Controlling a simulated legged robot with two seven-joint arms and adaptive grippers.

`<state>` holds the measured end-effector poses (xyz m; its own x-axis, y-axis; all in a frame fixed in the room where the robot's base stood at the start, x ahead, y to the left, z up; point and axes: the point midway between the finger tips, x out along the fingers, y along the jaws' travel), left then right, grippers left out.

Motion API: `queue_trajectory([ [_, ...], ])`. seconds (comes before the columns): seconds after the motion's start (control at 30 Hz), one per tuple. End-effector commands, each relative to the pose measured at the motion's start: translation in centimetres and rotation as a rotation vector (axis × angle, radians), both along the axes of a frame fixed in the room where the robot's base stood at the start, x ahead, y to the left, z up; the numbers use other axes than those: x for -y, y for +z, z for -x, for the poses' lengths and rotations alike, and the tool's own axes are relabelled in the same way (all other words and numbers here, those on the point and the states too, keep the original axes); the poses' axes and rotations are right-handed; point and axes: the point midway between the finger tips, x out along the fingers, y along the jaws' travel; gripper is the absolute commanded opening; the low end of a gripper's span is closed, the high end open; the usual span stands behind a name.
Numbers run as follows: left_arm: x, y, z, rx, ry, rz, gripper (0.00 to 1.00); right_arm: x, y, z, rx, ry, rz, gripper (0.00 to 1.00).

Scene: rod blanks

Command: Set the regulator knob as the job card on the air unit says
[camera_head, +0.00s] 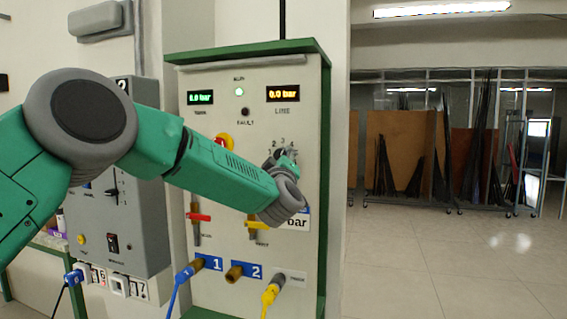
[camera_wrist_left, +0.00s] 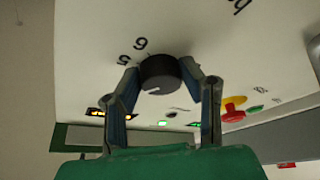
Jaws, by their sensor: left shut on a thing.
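The regulator knob (camera_wrist_left: 160,78) is a round dark knob on the white panel face. In the left wrist view a pale mark shows on its near side, and the printed figures 6 and 5 lie beside it. My left gripper (camera_wrist_left: 162,70) has one finger on each side of the knob and is shut on it. In the head view my left gripper (camera_head: 286,162) reaches the dial on the air unit (camera_head: 250,75) and mostly hides the knob. The job card (camera_head: 299,222) is mostly covered by my wrist; only "bar" reads. My right gripper is not in view.
The green tank display (camera_head: 200,98) and amber line display (camera_head: 283,93), reading 0.0 bar, are lit. A red lever (camera_head: 199,217), a yellow lever (camera_head: 257,225) and hose couplings sit below my arm. A grey switch box (camera_head: 118,225) stands left. Open floor lies right.

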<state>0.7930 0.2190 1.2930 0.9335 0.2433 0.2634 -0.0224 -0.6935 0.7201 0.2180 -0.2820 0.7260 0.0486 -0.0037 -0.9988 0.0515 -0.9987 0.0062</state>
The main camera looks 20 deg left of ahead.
Motion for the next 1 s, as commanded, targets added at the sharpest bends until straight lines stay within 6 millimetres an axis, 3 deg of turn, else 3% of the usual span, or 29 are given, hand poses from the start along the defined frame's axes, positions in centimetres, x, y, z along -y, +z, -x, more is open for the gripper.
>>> queue_trajectory([
  [1.0,-0.27,0.82,-0.02,-0.005,0.007,0.459,0.06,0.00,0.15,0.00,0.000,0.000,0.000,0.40],
])
